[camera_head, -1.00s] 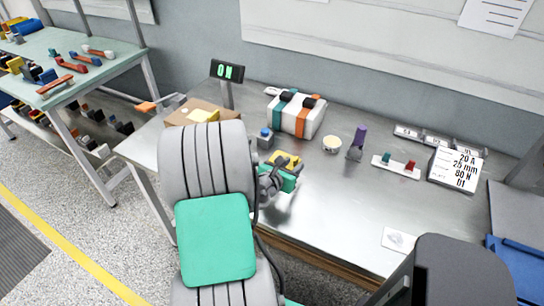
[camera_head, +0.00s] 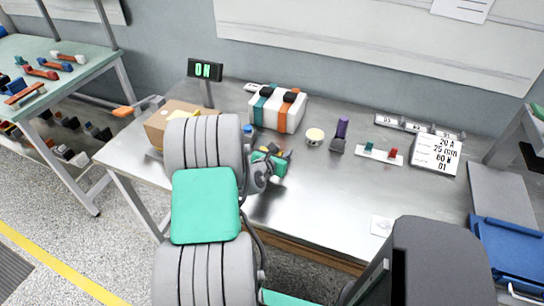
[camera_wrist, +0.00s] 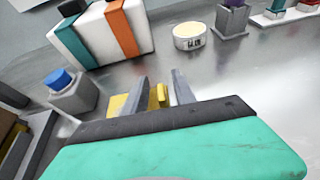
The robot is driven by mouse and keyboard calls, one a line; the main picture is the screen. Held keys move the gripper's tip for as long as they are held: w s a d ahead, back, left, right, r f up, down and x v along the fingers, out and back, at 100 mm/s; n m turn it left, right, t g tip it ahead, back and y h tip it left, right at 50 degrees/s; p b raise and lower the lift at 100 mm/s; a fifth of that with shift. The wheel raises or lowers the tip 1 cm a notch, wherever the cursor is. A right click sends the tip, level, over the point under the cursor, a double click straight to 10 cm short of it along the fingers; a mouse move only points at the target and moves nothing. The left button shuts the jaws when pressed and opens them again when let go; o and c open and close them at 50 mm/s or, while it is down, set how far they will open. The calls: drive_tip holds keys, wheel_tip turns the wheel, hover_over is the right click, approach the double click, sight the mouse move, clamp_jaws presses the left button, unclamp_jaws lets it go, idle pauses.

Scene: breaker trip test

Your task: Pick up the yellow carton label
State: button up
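A small yellow piece (camera_wrist: 161,96) with an upright tab shows between the fingers of my gripper (camera_wrist: 160,92) in the wrist view. More yellow (camera_wrist: 118,106) shows just left of the left finger. I cannot tell whether this piece is the carton label. The fingers stand apart, with a gap beside the tab, low over the metal bench. In the head view my gripper (camera_head: 268,164) is in front of the striped box, and my arm hides part of it. A brown carton (camera_head: 163,122) stands left of my arm, with a little yellow beside the arm.
A blue-topped button box (camera_wrist: 72,92) stands close left of my gripper. A white box with teal and orange stripes (camera_head: 277,111) is behind it. A round cup (camera_head: 314,137) and a purple-handled item (camera_head: 341,135) stand to the right. The bench front right is mostly clear.

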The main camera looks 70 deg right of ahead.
clamp_jaws()
drive_tip(key=shift+r, duration=0.1)
idle(0.5)
